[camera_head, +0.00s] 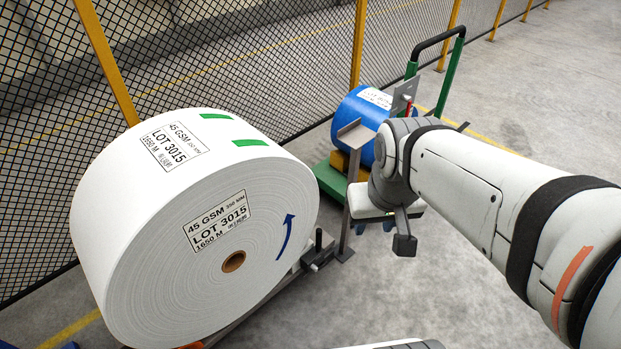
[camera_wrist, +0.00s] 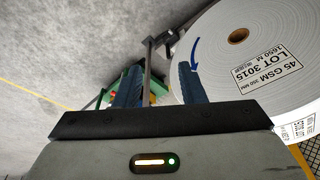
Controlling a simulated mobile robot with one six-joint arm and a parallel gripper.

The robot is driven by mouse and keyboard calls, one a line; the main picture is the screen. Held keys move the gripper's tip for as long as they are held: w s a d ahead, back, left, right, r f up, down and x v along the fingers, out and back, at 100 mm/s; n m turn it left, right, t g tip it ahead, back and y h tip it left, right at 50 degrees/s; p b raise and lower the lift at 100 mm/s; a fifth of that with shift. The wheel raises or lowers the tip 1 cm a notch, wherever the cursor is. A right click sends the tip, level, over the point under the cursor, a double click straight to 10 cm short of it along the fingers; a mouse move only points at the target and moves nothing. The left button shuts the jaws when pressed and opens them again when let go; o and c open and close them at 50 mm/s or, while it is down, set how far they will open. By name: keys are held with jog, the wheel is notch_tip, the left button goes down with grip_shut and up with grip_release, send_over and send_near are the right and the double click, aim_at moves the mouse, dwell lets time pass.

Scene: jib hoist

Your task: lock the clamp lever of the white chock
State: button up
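I cannot make out a white chock in either view. A short dark lever-like bar (camera_head: 318,243) stands at the lower right edge of the big white roll (camera_head: 170,250); I cannot tell whether it is the clamp lever. My gripper (camera_head: 374,228) hangs in the air to the right of the roll, pointing down, with its blue fingertips partly hidden by its pale body. In the wrist view, my gripper (camera_wrist: 160,85) is open, with a clear gap between its blue fingers and nothing held. The right finger overlaps the roll's edge in that view; contact is not visible.
A grey post with a bracket (camera_head: 356,134) stands between the roll and a green cart (camera_head: 330,180) carrying a blue roll (camera_head: 352,110). A mesh fence (camera_head: 250,60) with yellow posts runs behind. The floor (camera_head: 560,110) at right is clear.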

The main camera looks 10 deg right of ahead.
jog(key=n+t+y+b, duration=0.3)
jog(key=n+t+b, duration=1.1)
jog(key=b, duration=1.6)
send_over(324, 266)
jog(key=d, duration=0.3)
notch_tip(324, 266, down, 65)
jog(key=n+g, duration=0.3)
jog(key=s+f+n+t+y+b, duration=0.15)
jog(key=s+f+b, duration=0.25)
jog(key=f, duration=0.5)
jog(key=s+f+n+t+b, duration=0.2)
jog(key=s+f+b, duration=0.2)
jog(key=f, duration=0.4)
jog(key=x, duration=0.2)
jog(key=b+x, duration=0.1)
jog(key=x, duration=0.1)
jog(key=b+x, duration=0.1)
jog(key=x, duration=0.1)
jog(key=shift+w+a, duration=0.2)
jog(key=shift+a, duration=0.3)
jog(key=shift+w+a, duration=0.1)
jog(key=shift+w, duration=0.3)
jog(key=shift+c, duration=0.4)
